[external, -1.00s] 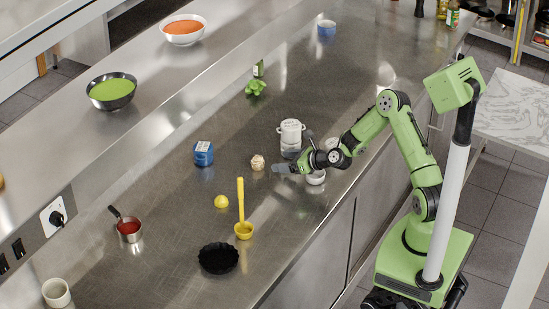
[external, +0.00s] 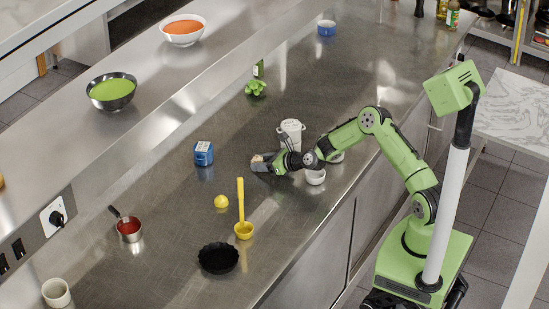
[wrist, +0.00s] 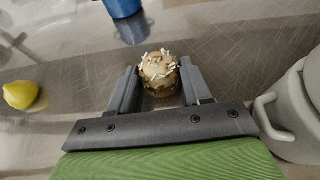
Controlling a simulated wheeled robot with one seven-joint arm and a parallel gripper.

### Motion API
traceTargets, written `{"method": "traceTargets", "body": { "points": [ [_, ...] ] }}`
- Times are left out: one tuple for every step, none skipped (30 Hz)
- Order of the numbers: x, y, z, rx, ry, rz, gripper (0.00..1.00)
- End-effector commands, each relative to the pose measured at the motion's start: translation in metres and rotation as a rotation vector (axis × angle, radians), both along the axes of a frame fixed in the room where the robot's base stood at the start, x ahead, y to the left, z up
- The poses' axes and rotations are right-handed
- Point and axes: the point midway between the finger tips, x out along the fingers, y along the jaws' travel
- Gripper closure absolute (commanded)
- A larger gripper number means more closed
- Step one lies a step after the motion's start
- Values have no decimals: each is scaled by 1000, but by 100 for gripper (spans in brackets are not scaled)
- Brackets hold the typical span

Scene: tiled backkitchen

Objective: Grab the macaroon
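The macaroon (wrist: 159,71) is a round, cream-and-brown piece with pale bits on top. In the wrist view it sits on the steel counter between the tips of my gripper (wrist: 157,88). The fingers stand apart on either side of it, and a narrow gap seems to show at each side. In the external view my gripper (external: 268,163) is low over the counter and covers most of the macaroon (external: 257,158).
A white pot (external: 291,132) stands close by; its handle (wrist: 265,108) is just right of my gripper in the wrist view. The counter between is clear.

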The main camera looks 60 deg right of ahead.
Motion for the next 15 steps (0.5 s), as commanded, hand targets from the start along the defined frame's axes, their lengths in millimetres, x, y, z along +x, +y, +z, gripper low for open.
{"method": "traceTargets", "body": {
  "points": [
    [0, 0, 0, 0, 0, 0, 60],
    [0, 0, 0, 0, 0, 0, 65],
    [0, 0, 0, 0, 0, 0, 71],
    [0, 0, 0, 0, 0, 0, 76],
    [0, 0, 0, 0, 0, 0, 80],
    [0, 0, 0, 0, 0, 0, 83],
    [0, 0, 0, 0, 0, 0, 83],
    [0, 0, 0, 0, 0, 0, 83],
    [0, 0, 0, 0, 0, 0, 83],
    [0, 0, 0, 0, -1, 0, 83],
    [0, 0, 1, 0, -1, 0, 83],
    [0, 0, 3, 0, -1, 0, 83],
    [0, 0, 5, 0, -2, 0, 83],
    [0, 0, 10, -1, -2, -1, 83],
    [0, -1, 17, 0, -3, -1, 83]
  ]
}}
